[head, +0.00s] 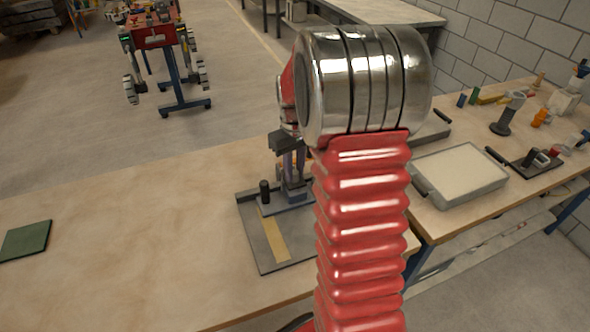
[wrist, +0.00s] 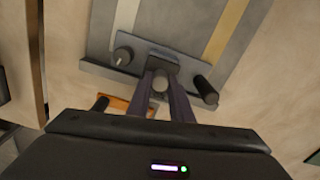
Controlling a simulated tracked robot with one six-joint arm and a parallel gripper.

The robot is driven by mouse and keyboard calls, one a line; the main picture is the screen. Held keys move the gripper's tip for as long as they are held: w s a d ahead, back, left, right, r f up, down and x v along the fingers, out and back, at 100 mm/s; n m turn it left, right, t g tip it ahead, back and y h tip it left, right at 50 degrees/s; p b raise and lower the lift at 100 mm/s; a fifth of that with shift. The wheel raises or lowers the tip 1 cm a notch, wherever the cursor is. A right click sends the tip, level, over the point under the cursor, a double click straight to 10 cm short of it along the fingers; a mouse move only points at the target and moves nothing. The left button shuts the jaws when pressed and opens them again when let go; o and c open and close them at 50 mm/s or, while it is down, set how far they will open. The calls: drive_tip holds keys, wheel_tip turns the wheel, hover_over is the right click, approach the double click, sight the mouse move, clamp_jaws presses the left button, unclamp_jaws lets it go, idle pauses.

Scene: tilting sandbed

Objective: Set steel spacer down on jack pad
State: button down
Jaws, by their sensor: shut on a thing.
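My gripper (wrist: 161,82) points down over a grey plate (head: 254,235) with a yellow strip on the long table. It is shut on a small, rounded grey piece between the fingertips, seemingly the steel spacer (wrist: 160,83). In the head view my gripper (head: 293,178) is partly hidden by my red arm, and the spacer cannot be made out. A grey crossbar with two dark knobs (wrist: 123,55) lies by the fingertips in the wrist view. I cannot tell which part is the jack pad, or whether the spacer touches anything.
A tray of pale sand (head: 458,168) with dark handles stands on the right-hand table. Small coloured parts and tools lie behind it. A green mat (head: 26,240) lies at the far left. The table between mat and plate is clear. A wheeled red stand (head: 155,40) is on the floor behind.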

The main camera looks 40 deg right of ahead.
drive_tip(key=c, duration=1.5)
unclamp_jaws()
drive_tip(key=shift+o, duration=0.2)
drive_tip(key=o, duration=0.4)
drive_tip(key=shift+o, duration=0.2)
drive_tip(key=shift+r, duration=4.05)
